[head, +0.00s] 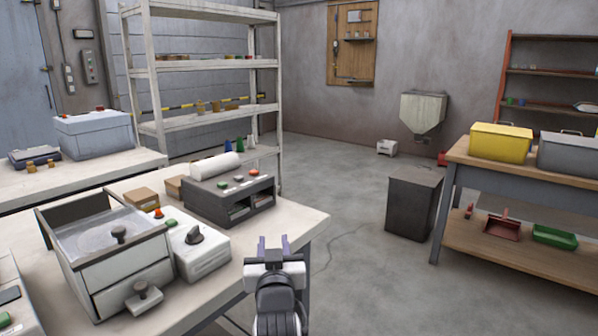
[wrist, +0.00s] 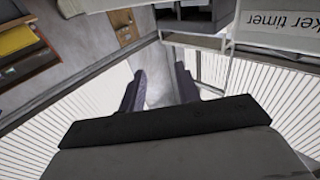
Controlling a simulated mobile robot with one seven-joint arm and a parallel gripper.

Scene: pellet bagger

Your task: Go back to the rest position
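My gripper (head: 273,246) is at the bottom middle of the head view, just off the right edge of the white worktable (head: 305,213). Its two purple-grey fingers stand apart with nothing between them. In the wrist view my gripper (wrist: 158,90) also shows its fingers spread, with bare grey wall and floor behind the gap. No object is held.
The worktable carries a metal box with a lid knob (head: 108,247), a white control unit (head: 200,248) and a dark button console (head: 228,192). A dark bin (head: 411,205) and a wooden bench (head: 520,181) with a yellow bin (head: 500,141) stand right.

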